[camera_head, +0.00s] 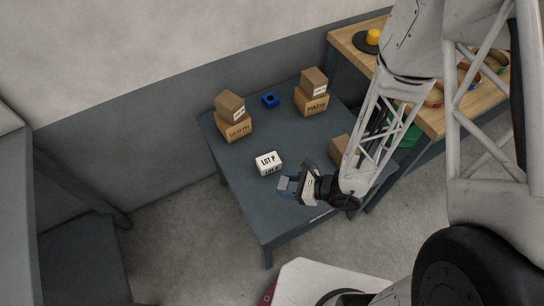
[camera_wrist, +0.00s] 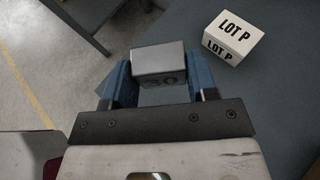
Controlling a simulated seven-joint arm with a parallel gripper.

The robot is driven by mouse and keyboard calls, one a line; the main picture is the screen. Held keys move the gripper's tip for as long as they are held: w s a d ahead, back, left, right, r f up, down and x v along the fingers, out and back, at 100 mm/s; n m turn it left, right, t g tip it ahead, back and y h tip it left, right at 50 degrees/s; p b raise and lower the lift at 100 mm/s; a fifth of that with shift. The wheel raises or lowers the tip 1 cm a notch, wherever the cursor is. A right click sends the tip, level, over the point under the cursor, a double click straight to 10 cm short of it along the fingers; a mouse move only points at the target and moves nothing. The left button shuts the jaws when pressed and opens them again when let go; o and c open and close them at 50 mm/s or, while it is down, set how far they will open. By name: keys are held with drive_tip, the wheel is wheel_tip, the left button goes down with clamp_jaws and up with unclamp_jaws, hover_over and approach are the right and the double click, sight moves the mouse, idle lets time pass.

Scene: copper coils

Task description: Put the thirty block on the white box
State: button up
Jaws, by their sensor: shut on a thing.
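In the wrist view the white box (camera_wrist: 233,37) is to the upper right of the block. Its top looks bare.
Stacked brown boxes labelled "CLOTH" (camera_head: 235,127) and "PADS" (camera_head: 311,101) stand towards the back of the dark table (camera_head: 285,225). A blue hollow block (camera_head: 270,100) lies between them. Another brown box (camera_head: 341,149) is partly behind my arm. A wooden bench (camera_head: 350,42) stands at right.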

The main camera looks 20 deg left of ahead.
hover_over(274, 162)
drive_tip(key=shift+w+a+f, duration=0.1)
drive_tip(key=shift+a+f, duration=0.05)
drive_tip(key=shift+f, duration=0.5)
drive_tip(key=shift+f, duration=0.1)
drive_tip(key=shift+f, duration=1.65)
drive_tip(key=shift+f, duration=0.1)
drive_tip(key=o, duration=1.3)
drive_tip(key=shift+c, duration=0.2)
drive_tip(key=v, duration=1.2)
